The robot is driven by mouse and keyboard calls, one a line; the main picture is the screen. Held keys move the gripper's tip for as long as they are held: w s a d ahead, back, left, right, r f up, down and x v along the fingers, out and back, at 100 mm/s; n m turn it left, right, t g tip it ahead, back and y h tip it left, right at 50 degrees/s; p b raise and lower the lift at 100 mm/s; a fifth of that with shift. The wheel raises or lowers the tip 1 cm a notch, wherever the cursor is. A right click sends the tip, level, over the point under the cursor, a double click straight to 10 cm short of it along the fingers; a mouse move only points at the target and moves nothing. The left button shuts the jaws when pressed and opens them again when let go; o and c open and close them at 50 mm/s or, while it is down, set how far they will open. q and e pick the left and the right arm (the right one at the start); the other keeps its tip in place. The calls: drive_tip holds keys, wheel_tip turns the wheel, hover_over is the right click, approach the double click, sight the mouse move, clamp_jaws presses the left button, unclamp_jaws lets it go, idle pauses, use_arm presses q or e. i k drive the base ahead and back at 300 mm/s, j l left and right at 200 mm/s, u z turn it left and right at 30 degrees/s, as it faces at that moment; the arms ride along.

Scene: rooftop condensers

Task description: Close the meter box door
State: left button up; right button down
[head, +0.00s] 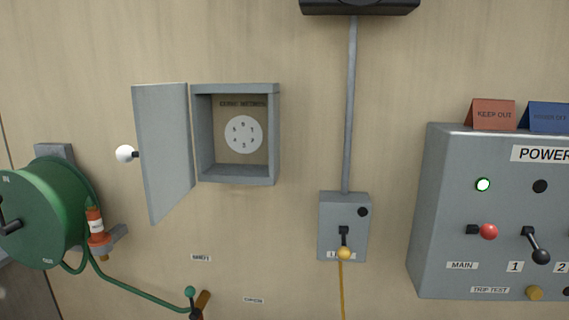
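The grey meter box (235,181) is fixed to the beige wall, left of the middle in the head view. Its front is open and a round white dial (243,134) shows inside. The meter box door (163,150) is hinged on the box's left side and stands wide open, swung out to the left. A white round knob (125,153) sticks out from the door's far left edge. Neither of my grippers shows in the head view.
A green hose reel (45,210) with an orange-and-white nozzle (96,226) is mounted left of and below the door. A small grey switch box (328,215) with a yellow-knobbed lever stands right of the meter box. A large power panel (440,200) is at the right.

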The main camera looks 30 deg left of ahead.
sight(161, 113)
drive_tip(key=k+j, duration=0.15)
drive_tip(key=j, duration=0.25)
drive_tip(key=k+j, duration=0.15)
drive_tip(key=j, duration=0.25)
drive_tip(key=k+j+u, duration=0.1)
drive_tip(key=j, duration=0.3)
drive_tip(key=k+j, duration=0.2)
drive_tip(key=j, duration=0.5)
drive_tip(key=i+j, duration=0.1)
drive_tip(key=j, duration=0.15)
drive_tip(key=u, duration=0.05)
